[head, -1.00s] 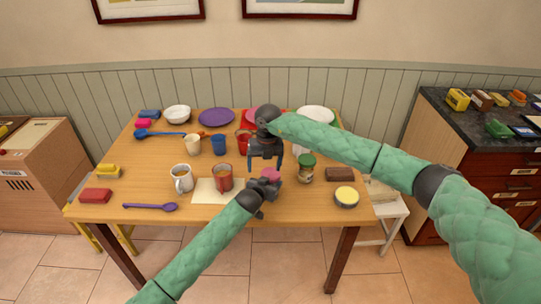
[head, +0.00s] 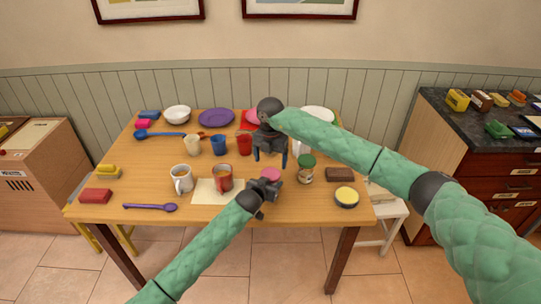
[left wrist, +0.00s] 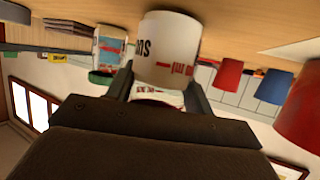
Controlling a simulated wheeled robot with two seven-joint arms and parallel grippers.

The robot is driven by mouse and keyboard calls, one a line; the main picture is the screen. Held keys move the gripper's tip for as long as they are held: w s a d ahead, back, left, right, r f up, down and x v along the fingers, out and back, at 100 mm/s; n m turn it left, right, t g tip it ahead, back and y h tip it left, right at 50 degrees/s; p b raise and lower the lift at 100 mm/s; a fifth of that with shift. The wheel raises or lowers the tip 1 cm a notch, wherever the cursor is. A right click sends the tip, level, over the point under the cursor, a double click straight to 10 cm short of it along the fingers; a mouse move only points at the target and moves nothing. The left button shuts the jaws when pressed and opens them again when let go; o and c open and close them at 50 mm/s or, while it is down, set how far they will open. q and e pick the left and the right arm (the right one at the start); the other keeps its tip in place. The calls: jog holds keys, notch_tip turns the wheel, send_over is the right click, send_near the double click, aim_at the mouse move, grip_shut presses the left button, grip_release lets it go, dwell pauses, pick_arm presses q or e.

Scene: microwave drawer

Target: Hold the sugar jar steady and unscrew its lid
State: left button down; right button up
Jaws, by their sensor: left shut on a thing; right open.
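The sugar jar is a white jar with dark and red lettering, seen in the left wrist view (left wrist: 168,48). Its pink lid (head: 270,174) is on top in the head view. My left gripper (head: 268,187) is shut around the jar near the table's front, with one finger on each side; it hides most of the jar in the head view. My right gripper (head: 270,156) is open and empty, fingers pointing down, above and slightly behind the pink lid and apart from it.
A green-lidded jar (head: 306,168) stands close to the right, with a brown block (head: 339,174) and a yellow-topped tin (head: 346,197) beyond. A red mug (head: 224,178) stands left, on a cream mat (head: 203,196). A red cup (head: 244,145) stands behind.

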aim_at(271, 174)
notch_tip(271, 174, down, 6)
dwell(0.4)
jog(key=shift+c, duration=0.2)
jog(key=c, duration=1)
jog(key=n, duration=0.7)
jog(key=o, duration=1.1)
